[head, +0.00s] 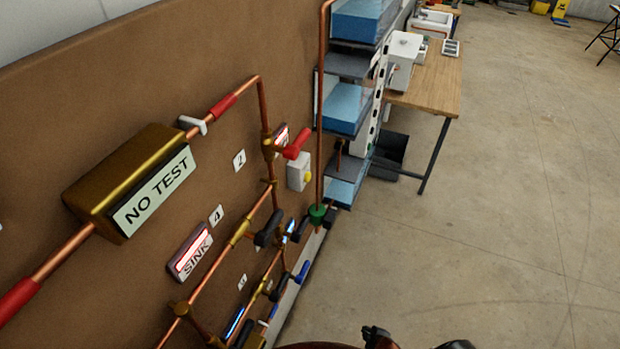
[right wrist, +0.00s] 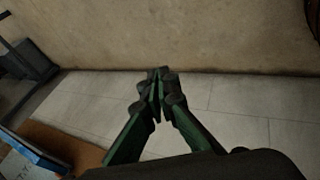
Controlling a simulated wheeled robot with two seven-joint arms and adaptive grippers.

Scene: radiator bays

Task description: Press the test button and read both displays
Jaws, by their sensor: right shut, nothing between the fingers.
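A small white box (head: 299,172) with a yellow button (head: 308,176) is on the brown board, below a red valve handle. A lit red and white panel reading "SINK" (head: 190,252) is lower down. Another red and white panel (head: 281,136) is partly hidden behind pipes, its text unreadable. My right gripper (head: 380,338) is at the bottom edge, cut off and well away from the button. In the right wrist view its fingers (right wrist: 160,88) are together and empty. My left gripper is out of view.
Copper pipes (head: 260,100) with valves, including a red handle (head: 297,143), stand out from the brown board (head: 130,80). Blue-lit panels (head: 235,324) sit low. A shelf with blue bins (head: 348,108) and a wooden table (head: 430,85) stand beyond.

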